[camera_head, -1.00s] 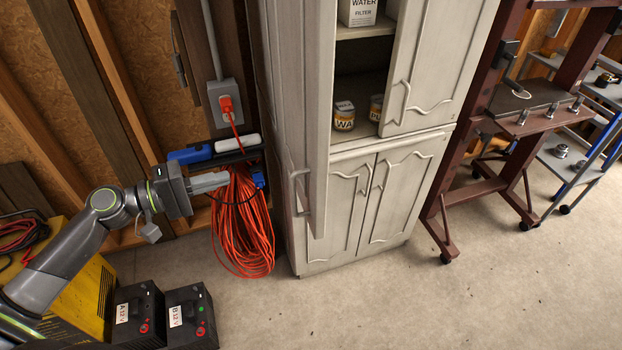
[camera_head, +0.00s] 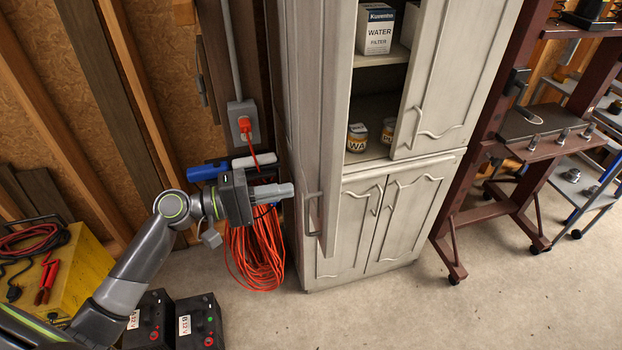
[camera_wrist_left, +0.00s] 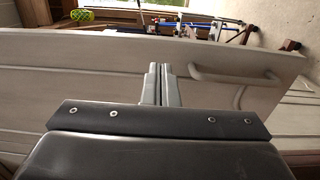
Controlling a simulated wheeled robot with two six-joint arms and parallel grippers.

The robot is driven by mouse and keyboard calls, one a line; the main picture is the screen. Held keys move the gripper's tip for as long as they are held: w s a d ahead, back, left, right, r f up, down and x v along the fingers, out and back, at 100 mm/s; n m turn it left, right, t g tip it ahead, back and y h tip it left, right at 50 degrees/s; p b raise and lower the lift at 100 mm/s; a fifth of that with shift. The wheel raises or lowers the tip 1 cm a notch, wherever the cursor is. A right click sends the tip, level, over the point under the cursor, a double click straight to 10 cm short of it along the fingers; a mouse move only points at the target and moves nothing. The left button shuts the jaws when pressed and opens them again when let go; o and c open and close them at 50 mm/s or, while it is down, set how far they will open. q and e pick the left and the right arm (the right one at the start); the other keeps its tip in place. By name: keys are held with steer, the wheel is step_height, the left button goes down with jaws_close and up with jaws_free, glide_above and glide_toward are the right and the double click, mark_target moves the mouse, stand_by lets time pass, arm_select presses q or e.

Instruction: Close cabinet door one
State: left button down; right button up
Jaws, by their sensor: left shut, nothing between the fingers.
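The cabinet (camera_head: 400,171) is whitish, with its upper left door (camera_head: 318,130) swung open toward me and seen nearly edge-on. That door has a bar handle (camera_head: 310,212) near its lower edge; the handle also shows in the left wrist view (camera_wrist_left: 238,76). My left gripper (camera_head: 291,190) is shut and empty, with its tips at the door's outer face, just left of the handle in the head view. I cannot tell whether the tips touch the door. In the left wrist view the closed fingers (camera_wrist_left: 160,85) point at the door panel. My right gripper is out of view.
The open shelves hold a water filter box (camera_head: 378,30) and two small cans (camera_head: 357,137). Orange cable (camera_head: 253,250) hangs behind my left arm. Black battery boxes (camera_head: 198,322) and a yellow case (camera_head: 72,265) stand lower left. A dark red rack (camera_head: 497,212) stands right; floor in front is clear.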

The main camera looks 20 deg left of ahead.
mark_target(327, 183)
arm_select(q)
steer(key=p+x, duration=0.1)
steer(key=x, duration=0.1)
steer(key=p+x, duration=0.1)
steer(key=x, duration=0.1)
steer(key=shift+w+d+r, duration=0.1)
steer(key=shift+d+r, duration=0.1)
steer(key=shift+d, duration=0.05)
steer(key=shift+w+d+f+p, duration=0.1)
steer(key=shift+w+d+p, duration=0.35)
steer(key=shift+d, duration=0.1)
steer(key=shift+w+d+f, duration=0.1)
steer(key=shift+d, duration=0.15)
